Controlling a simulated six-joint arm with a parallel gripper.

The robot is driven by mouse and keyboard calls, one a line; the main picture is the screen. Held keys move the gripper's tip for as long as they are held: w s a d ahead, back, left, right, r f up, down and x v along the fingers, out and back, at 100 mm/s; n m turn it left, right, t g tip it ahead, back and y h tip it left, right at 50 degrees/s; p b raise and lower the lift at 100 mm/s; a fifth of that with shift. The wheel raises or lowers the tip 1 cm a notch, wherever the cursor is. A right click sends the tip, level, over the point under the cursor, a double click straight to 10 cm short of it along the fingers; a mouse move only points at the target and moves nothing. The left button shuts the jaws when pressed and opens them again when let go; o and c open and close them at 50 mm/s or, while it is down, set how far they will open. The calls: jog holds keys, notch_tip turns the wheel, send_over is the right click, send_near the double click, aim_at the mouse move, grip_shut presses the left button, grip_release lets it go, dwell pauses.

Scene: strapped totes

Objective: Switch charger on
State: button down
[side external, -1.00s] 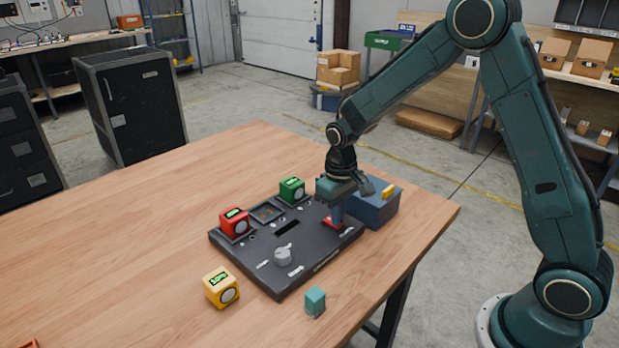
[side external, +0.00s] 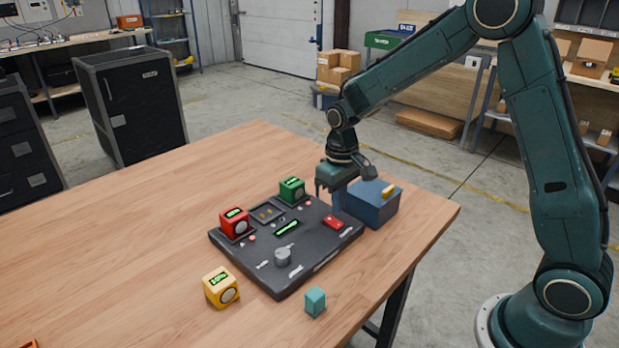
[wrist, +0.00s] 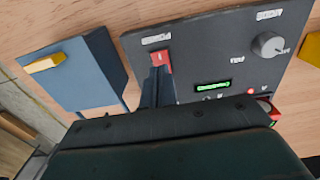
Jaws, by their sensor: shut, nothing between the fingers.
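The charger is a dark flat panel (side external: 262,268) on the wooden table. Its red rocker switch (side external: 333,222) is uncovered in the side view, and the switch also shows in the wrist view (wrist: 161,60). The panel's small display (side external: 287,228) is lit green, as it is in the wrist view (wrist: 213,87). A grey knob (side external: 282,256) sits near the panel's front edge.
A red cube (side external: 235,222) and a green cube (side external: 292,189) sit at the panel's back. A yellow cube (side external: 221,287) and a teal block (side external: 315,301) lie in front. A blue box (side external: 372,205) with a yellow handle stands close to my gripper.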

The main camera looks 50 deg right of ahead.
aim_at(338, 224)
jog(key=shift+r, duration=1.5)
jog(key=shift+r, duration=0.15)
jog(key=s+r+t, duration=0.3)
jog(key=s+r, duration=0.8)
jog(key=r, duration=0.1)
jog(key=s+a+r+t, duration=0.1)
jog(key=s+r+t, duration=0.1)
jog(key=s, duration=1.2)
jog(key=shift+a+r+t, duration=0.15)
jog(key=shift+a+t, duration=0.1)
jog(key=shift+t, duration=0.05)
